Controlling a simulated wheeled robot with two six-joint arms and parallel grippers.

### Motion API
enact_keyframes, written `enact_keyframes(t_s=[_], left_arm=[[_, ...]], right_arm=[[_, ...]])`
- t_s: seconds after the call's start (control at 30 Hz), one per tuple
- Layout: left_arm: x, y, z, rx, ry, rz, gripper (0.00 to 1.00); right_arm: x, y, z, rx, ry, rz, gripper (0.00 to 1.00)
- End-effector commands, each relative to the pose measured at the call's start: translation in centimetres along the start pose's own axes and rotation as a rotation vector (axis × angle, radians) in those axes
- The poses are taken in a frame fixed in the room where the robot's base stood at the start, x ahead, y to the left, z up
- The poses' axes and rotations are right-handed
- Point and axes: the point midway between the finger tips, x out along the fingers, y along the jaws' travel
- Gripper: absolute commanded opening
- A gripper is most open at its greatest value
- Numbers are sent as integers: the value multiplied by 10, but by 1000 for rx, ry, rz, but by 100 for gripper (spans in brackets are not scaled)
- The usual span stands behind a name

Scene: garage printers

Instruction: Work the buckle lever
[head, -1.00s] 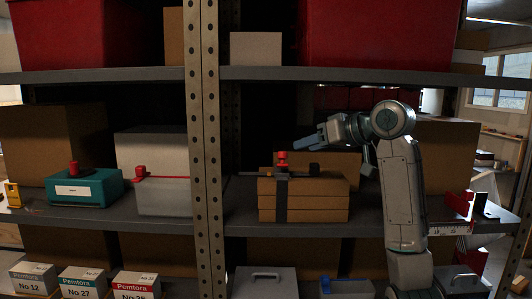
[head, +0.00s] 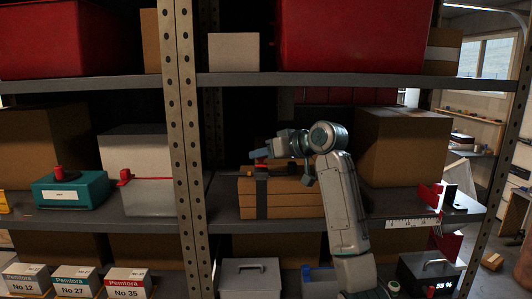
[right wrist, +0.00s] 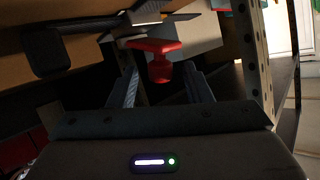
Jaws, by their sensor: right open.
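The buckle lever is a red T-shaped handle (right wrist: 153,47) on a dark buckle with a strap, seen in the right wrist view. In the head view a bit of its red (head: 261,166) shows below my right gripper (head: 262,152). The buckle sits on top of a strapped stack of brown boxes (head: 290,205) on the middle shelf. In the wrist view my right gripper (right wrist: 160,82) is open, with the red handle in front of and between its fingers. I cannot tell whether they touch it. My left gripper is not in view.
A perforated metal post (head: 183,150) stands left of the stack, and the upper shelf (head: 330,82) runs above. A large brown box (head: 405,150) stands to the right. A teal box (head: 85,190) and a grey box with a red strap (head: 150,197) are left of the post.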

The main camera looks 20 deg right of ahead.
Motion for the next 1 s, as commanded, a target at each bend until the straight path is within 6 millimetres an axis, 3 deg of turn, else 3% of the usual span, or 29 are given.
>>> enact_keyframes(t_s=[0.03, 0.27, 0.67, 1.0], left_arm=[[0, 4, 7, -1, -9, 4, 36], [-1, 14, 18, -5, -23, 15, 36], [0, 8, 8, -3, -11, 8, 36], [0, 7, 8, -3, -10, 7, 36]], right_arm=[[0, 0, 0, 0, 0, 0, 45], [0, 0, 0, 0, 0, 0, 0], [0, 2, -5, 48, -50, -9, 0], [6, 10, -17, 229, -233, -44, 0]])
